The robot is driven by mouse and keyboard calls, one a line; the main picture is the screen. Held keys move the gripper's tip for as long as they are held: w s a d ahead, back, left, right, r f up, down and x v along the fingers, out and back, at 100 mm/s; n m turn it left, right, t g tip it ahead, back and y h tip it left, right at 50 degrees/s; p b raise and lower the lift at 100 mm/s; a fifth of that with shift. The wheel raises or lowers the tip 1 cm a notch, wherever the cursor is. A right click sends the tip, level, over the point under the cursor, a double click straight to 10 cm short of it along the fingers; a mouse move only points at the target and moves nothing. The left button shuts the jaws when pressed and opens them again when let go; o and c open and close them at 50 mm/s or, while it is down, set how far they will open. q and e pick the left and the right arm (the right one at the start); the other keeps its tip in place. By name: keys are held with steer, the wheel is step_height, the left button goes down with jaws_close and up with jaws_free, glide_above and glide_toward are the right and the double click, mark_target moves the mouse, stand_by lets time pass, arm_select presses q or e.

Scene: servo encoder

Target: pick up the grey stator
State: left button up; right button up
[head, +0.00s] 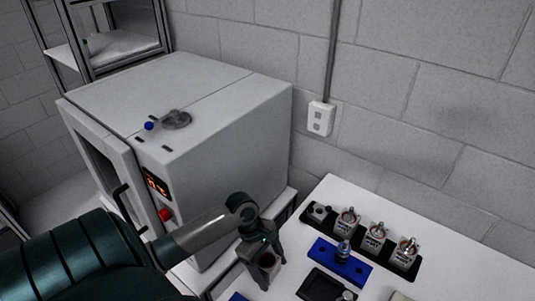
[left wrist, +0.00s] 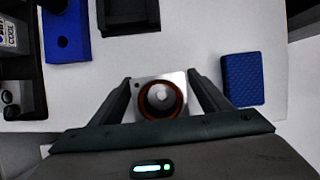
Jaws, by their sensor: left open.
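The grey stator (left wrist: 176,85) is a light grey square piece with a copper-brown ring and a round hub. It sits on the white table between the fingers of my left gripper (left wrist: 160,92) in the left wrist view. In the head view my left gripper (head: 264,264) points down over the table's left part, with the stator (head: 267,260) partly hidden between its fingers. The fingers stand on either side of the stator with small gaps; I cannot tell how far down they reach. My right gripper is not in view.
A black rack (head: 333,226) with several metal-topped units stands at the table's back. A blue fixture (head: 321,247) and a black tray (head: 311,284) lie right of my left gripper. A textured blue block (left wrist: 243,80) lies nearby. A large grey oven-like cabinet (head: 215,130) stands left.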

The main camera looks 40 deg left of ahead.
mark_target(273, 267)
arm_select(q)
steer(key=shift+c, duration=0.3)
steer(key=c, duration=1.5)
steer(key=shift+w+a+r, duration=0.1)
steer(key=shift+c, duration=0.3)
steer(key=shift+r+b, duration=0.3)
steer(key=shift+r, duration=0.15)
steer(key=r, duration=0.2)
steer(key=r+b, duration=0.1)
steer(key=shift+s+d+r, duration=0.1)
steer(key=shift+s+d, duration=0.1)
steer(key=shift+s, duration=0.05)
steer(key=s+d+r+b, duration=0.1)
steer(key=s+d+r, duration=0.5)
steer(key=s, duration=0.3)
steer(key=shift+s+r, duration=0.2)
steer(key=shift+r, duration=0.2)
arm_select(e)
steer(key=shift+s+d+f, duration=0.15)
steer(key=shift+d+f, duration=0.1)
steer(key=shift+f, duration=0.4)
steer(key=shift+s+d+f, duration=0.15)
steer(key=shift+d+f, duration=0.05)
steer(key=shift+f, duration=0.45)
arm_select(q)
steer(key=shift+d, duration=0.1)
